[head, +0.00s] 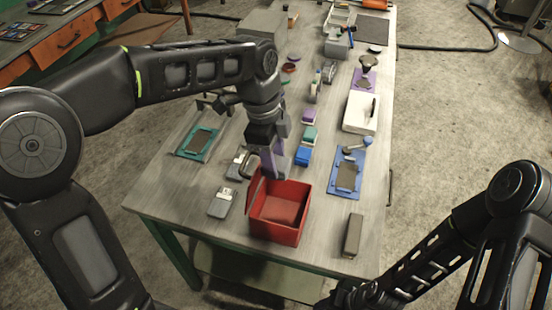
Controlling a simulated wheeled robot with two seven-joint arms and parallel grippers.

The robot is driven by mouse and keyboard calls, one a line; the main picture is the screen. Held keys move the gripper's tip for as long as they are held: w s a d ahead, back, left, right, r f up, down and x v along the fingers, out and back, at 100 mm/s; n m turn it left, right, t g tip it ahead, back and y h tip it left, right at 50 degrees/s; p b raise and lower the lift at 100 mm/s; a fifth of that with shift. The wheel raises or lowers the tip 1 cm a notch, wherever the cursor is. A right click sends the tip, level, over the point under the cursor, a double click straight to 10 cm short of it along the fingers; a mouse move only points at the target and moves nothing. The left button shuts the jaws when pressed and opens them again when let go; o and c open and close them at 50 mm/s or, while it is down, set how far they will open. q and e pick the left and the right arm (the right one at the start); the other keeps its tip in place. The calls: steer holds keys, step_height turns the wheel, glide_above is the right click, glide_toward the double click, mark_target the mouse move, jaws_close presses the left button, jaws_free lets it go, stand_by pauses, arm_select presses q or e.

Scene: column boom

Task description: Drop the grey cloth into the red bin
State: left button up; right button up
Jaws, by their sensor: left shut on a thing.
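The red bin (275,232) stands near the front end of the long table, and its inside looks empty apart from its red floor. My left gripper (272,160) is above the bin's back left rim, pointing down. It is shut on a small grey piece (268,164) that looks like the grey cloth, hanging at the bin's back edge. Whether its lower end is inside the rim or behind it, I cannot tell. My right gripper (366,298) is low at the bottom edge, in front of the table, and its jaws are not clear.
A grey box (222,203) lies left of the bin, and a dark grey block (353,235) stands to its right. Behind are a blue tray (345,178), a blue box (303,156) and a white box (360,112). A teal tray (198,143) lies at the left.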

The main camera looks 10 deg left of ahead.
arm_select(q)
step_height(320, 180, down, 6)
steer(key=b, duration=0.3)
steer(key=shift+b, duration=0.3)
steer(key=o, duration=1.4)
steer(key=shift+o, duration=0.2)
steer(key=shift+r, duration=0.1)
steer(key=r, duration=0.5)
steer(key=a+r+b, duration=0.1)
steer(key=r, duration=0.1)
steer(key=shift+a+r, duration=0.1)
steer(key=shift+r, duration=0.2)
steer(key=shift+s, duration=0.1)
